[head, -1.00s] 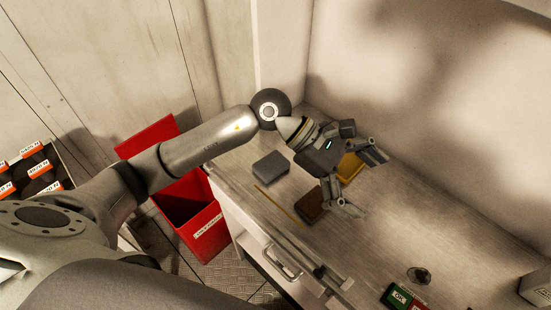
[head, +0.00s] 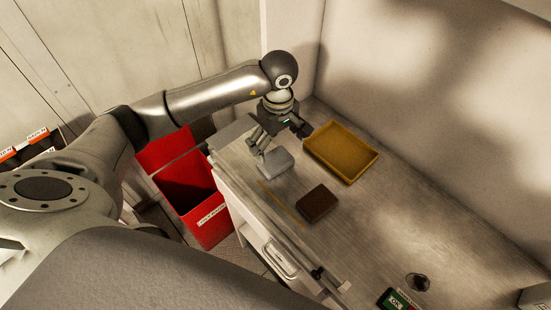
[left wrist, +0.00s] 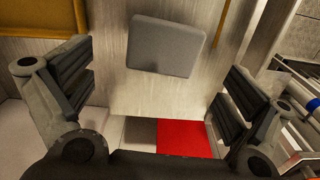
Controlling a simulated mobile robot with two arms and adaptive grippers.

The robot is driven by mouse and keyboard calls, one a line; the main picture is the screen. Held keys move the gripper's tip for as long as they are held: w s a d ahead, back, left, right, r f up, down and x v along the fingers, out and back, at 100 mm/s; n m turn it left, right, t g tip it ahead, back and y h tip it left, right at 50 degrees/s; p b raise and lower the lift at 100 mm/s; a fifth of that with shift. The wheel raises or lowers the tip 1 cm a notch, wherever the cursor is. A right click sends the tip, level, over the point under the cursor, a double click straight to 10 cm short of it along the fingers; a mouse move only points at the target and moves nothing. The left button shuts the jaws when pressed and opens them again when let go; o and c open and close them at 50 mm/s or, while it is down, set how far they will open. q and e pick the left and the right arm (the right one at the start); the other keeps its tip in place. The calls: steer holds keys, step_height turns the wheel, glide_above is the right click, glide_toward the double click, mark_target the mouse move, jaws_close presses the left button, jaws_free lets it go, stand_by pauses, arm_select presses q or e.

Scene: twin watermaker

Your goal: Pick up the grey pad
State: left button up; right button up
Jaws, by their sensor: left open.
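The grey pad (head: 275,165) lies flat on the worktop, to the left of the brown block in the head view. My left gripper (head: 276,146) is over the pad's far side, pointing down, and partly covers it. In the left wrist view the grey pad (left wrist: 165,46) shows whole, ahead of the two wide-apart fingers of my left gripper (left wrist: 160,88). Nothing is between the fingers, and the pad is not touched there. My right gripper is not in view.
A yellow tray (head: 371,169) and a brown block (head: 317,203) are on the worktop, with a thin yellow strip (head: 282,204) near its front edge. A red bin (head: 212,221) stands below at the left.

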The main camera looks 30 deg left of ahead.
mark_target(275, 159)
arm_select(q)
steer(key=f+p, duration=0.1)
steer(key=f, duration=0.2)
steer(key=f+p, duration=0.1)
steer(key=shift+s+a+f+p, duration=0.2)
steer(key=shift+s+f+p, duration=0.05)
steer(key=shift+f+p, duration=0.15)
steer(key=shift+f, duration=0.4)
steer(key=c, duration=0.9)
